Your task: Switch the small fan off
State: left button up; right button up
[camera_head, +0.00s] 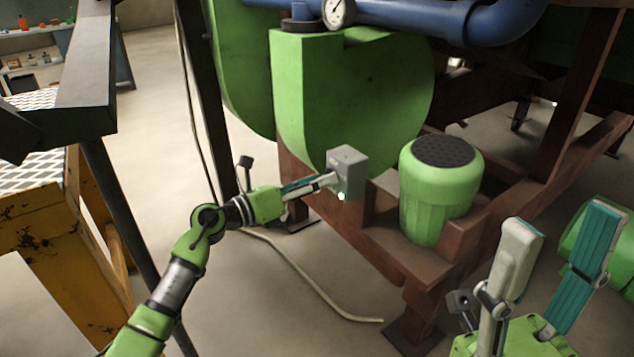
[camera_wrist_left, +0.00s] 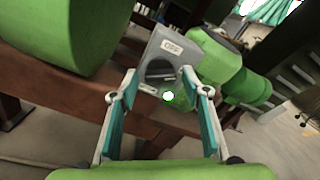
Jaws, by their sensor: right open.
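A grey switch box (camera_head: 350,163) sits on the brown steel frame beside a green blower housing. In the left wrist view the box (camera_wrist_left: 152,50) bears an "OFF" label above a dark round knob (camera_wrist_left: 159,71). A green-white light (camera_wrist_left: 168,96) glows below the knob. My left gripper (camera_head: 332,181) is at the box's front; in its wrist view its fingers (camera_wrist_left: 158,75) are apart, on either side of the knob. Contact with the knob cannot be told. My right gripper (camera_head: 558,232) is open and empty at the lower right, away from the box.
The green housing (camera_head: 350,95) stands behind the box, and a green cylinder with a dark top (camera_head: 441,190) stands right of it. A blue pipe (camera_head: 420,20) runs above. A yellow frame (camera_head: 60,235) and dark posts stand at left. A pale hose (camera_head: 310,280) lies on open floor.

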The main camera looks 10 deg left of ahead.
pick_arm(q)
jog(key=c, duration=0.7)
